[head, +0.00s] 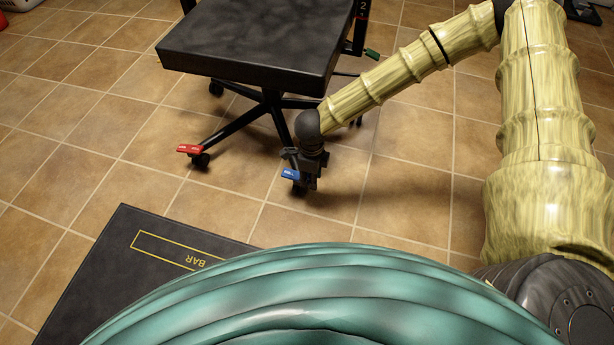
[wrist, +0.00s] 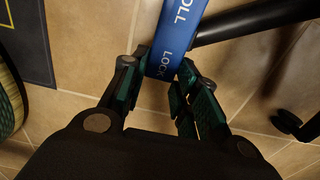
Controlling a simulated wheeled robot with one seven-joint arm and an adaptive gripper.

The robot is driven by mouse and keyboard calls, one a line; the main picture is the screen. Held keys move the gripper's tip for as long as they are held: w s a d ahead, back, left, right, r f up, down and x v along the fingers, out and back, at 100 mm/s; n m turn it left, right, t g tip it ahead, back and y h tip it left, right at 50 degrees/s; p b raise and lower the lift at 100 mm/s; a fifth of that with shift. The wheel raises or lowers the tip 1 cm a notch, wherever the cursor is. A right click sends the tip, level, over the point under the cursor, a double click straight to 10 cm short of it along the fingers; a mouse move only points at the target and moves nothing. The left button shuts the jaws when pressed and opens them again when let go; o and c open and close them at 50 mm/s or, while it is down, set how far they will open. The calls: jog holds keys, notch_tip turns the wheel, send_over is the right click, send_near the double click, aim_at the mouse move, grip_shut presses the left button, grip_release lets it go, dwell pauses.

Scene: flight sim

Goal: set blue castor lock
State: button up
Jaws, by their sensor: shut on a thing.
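The blue castor lock (head: 291,174) is a flat blue tab at the near castor of a black wheeled chair (head: 262,38). In the wrist view the blue lock (wrist: 181,35) carries the white words "ROLL" and "LOCK". My gripper (head: 306,178) is low at that castor. In the wrist view my gripper (wrist: 163,80) has its two fingers on either side of the tab's "LOCK" end, shut on it. The castor wheel under the tab is mostly hidden by the gripper in the head view.
A red castor lock (head: 189,149) is on another castor to the left. A green one (head: 372,54) shows at the right. A dark mat (head: 110,270) marked "BAR" lies at the near left. Tiled floor (head: 410,205) to the right is clear.

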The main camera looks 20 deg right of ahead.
jog(key=shift+w+d+r+p, duration=0.1)
jog(key=shift+d+r+p, duration=0.05)
jog(key=shift+p, duration=0.7)
jog(key=shift+f+t+y+p, duration=0.25)
jog(key=shift+t+y+p, duration=0.05)
jog(key=shift+y, duration=0.1)
jog(key=shift+f, duration=0.1)
jog(key=o, duration=1)
